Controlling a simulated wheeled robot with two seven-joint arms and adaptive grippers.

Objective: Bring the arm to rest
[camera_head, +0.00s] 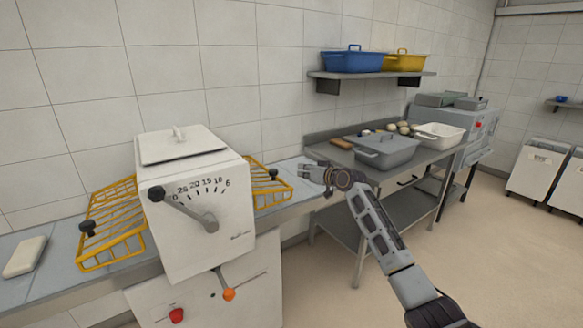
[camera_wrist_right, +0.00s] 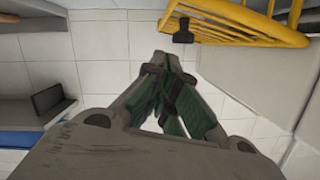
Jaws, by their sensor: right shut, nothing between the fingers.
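My right arm comes in from the lower right of the head view, and its gripper (camera_head: 312,174) is in front of the tiled wall, between the white machine and the steel table. In the right wrist view the gripper (camera_wrist_right: 163,58) has its fingertips together, with nothing seen between them. It holds no object. My left gripper is not in the head view.
A white machine (camera_head: 193,232) with a dial and lever stands at left, with yellow wire racks (camera_head: 111,225) beside it. A wall shelf (camera_head: 372,75) holds blue and yellow bins. Floor at right is clear.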

